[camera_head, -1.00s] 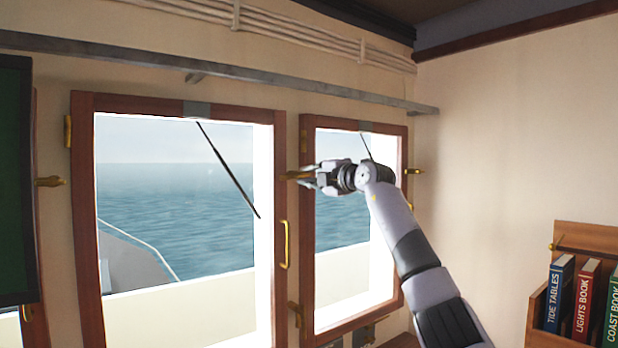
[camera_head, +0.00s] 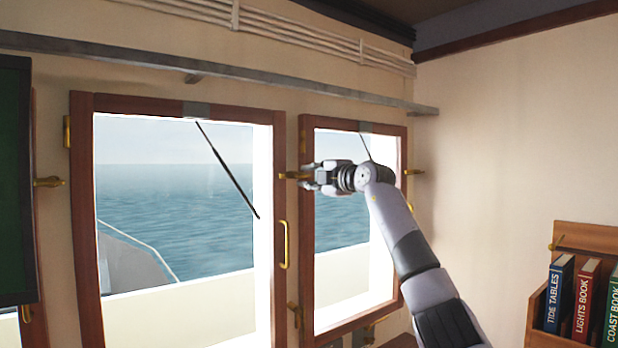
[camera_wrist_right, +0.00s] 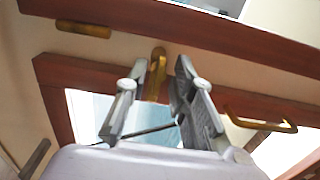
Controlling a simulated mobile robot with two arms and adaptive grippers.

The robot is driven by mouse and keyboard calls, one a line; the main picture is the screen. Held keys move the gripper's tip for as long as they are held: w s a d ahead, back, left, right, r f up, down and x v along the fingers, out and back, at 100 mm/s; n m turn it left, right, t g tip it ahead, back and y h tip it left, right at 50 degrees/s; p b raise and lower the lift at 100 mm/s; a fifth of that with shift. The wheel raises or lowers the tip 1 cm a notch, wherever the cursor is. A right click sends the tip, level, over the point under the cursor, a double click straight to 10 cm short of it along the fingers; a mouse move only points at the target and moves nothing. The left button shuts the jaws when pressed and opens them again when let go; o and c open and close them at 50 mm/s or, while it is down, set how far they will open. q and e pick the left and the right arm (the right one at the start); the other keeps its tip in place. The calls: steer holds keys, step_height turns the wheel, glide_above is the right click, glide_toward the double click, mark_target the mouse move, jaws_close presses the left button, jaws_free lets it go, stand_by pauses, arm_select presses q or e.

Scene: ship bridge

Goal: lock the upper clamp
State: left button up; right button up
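The upper clamp (camera_head: 290,175) is a small brass lever on the post between the two windows, beside the left edge of the right window's wooden frame. My right gripper (camera_head: 309,176) is at the clamp from the right. In the right wrist view the brass clamp (camera_wrist_right: 156,76) shows between the two fingertips of my right gripper (camera_wrist_right: 163,66). The fingers are apart, with a visible gap on the right side of the clamp; whether the left finger touches it I cannot tell. My left gripper is out of view.
A lower brass clamp (camera_head: 294,313) sits below on the same post. A brass handle (camera_head: 285,244) is on the left window's frame (camera_head: 87,220). A bookshelf (camera_head: 536,302) with several books stands at the lower right. The wall to the right is bare.

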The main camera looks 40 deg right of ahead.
steer(key=shift+o, duration=0.8)
steer(key=s+a, duration=0.1)
steer(key=s, duration=1.1)
steer(key=shift+a, duration=0.2)
